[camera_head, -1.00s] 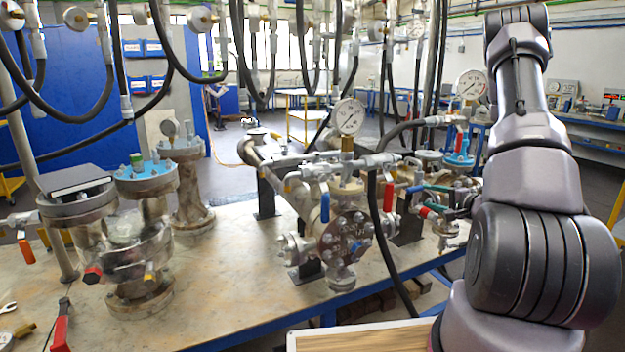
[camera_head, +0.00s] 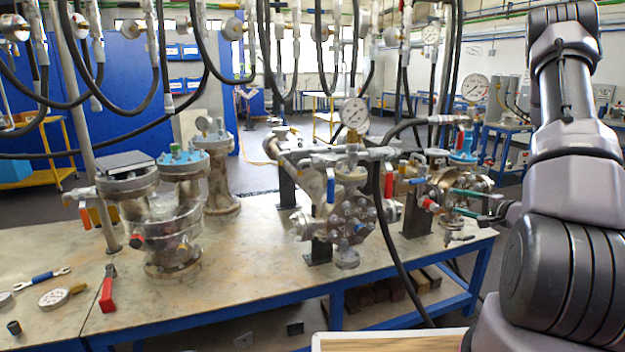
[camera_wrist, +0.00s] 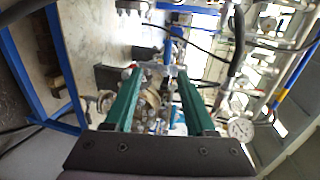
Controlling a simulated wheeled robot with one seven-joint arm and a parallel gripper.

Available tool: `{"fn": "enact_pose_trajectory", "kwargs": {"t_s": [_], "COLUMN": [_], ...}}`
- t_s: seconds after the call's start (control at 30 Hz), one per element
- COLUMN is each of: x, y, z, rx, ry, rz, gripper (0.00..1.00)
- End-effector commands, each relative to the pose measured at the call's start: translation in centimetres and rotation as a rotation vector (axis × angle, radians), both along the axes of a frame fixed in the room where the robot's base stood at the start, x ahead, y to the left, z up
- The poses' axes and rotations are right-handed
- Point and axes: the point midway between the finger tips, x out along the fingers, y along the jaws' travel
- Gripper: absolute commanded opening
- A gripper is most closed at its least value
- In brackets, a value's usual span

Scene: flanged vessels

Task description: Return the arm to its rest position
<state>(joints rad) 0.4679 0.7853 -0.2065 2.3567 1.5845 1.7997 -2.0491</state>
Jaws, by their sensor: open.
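My arm stands at the right of the head view, reaching up and then forward. My gripper (camera_head: 455,201) shows at its end, with green fingers pointing left in front of the right-hand flanged vessel (camera_head: 455,183). In the wrist view my gripper (camera_wrist: 157,80) has its two green fingers wide apart, with nothing held between them. Vessel fittings (camera_wrist: 150,100) show in the gap beyond the fingers; I cannot tell whether the fingers touch anything.
A wooden bench (camera_head: 255,245) on a blue frame bears flanged vessels, a red-handled tool (camera_head: 107,288), a spanner (camera_head: 42,279) and a loose gauge (camera_head: 54,298). Black hoses (camera_head: 205,60) hang above. A pressure gauge (camera_wrist: 240,128) shows in the wrist view.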

Motion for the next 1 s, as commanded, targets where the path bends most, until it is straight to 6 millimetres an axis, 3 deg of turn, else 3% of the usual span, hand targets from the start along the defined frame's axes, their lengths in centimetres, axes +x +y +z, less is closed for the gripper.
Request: {"fn": "enact_pose_trajectory", "kwargs": {"t_s": [0.37,0.63,0.77,0.9,1.0], "x": [0.0,-2.0,-4.6,-9.2,-12.6], "y": [5.1,11.4,15.7,20.0,21.9], "z": [4.7,10.2,13.7,17.1,18.8], "rx": [0.053,0.077,0.050,-0.043,-0.144], "ry": [0.014,0.072,0.136,0.248,0.329], "rz": [0.170,0.393,0.548,0.716,0.792], "gripper": [0.56,0.56,0.56,0.56,0.56]}}
